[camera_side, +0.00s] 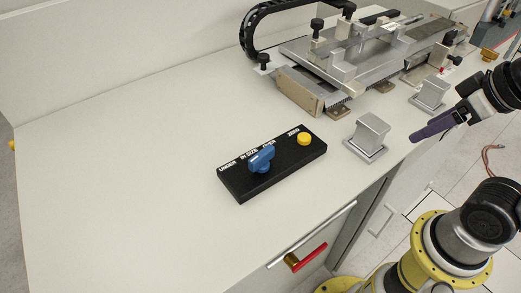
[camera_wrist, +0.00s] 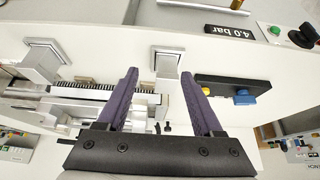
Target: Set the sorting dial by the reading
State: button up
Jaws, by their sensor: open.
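The sorting dial is a blue knob (camera_side: 262,160) on a black panel (camera_side: 240,185) with white labels UNDER, IN SIZE and OVER. Its raised grip lies slanted near the OVER label, but its exact setting is unclear. A yellow button (camera_side: 304,138) marked ZERO is at the panel's right end. In the wrist view the blue knob (camera_wrist: 244,97) and yellow button (camera_wrist: 208,91) lie right of my fingers. My gripper (camera_wrist: 158,76) is open, with purple fingers apart and nothing between them. In the side view my gripper (camera_side: 418,135) hangs right of the panel, apart from it. No measurement reading is legible.
A metal fixture (camera_side: 345,60) with clamps stands at the back. The wrist view shows an upside-down "4.0 bar" sign (camera_wrist: 228,31). The bench left is clear.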

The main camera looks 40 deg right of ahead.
dwell(0.3)
jog(key=shift+c, duration=1.4)
jog(key=w+a+r+n+g, duration=0.2)
jog(key=w+r+n, duration=0.3)
jog(key=r+n, duration=0.4)
jog(key=w+a+r+n+g, duration=0.1)
jog(key=w+a+r+n, duration=0.3)
jog(key=w+a+n, duration=0.15)
jog(key=n+g, duration=0.3)
jog(key=n, duration=0.3)
send_over(262, 153)
notch_tip(262, 153, down, 5)
jog(key=shift+m, duration=0.25)
notch_tip(262, 153, down, 14)
jog(key=shift+r, duration=0.1)
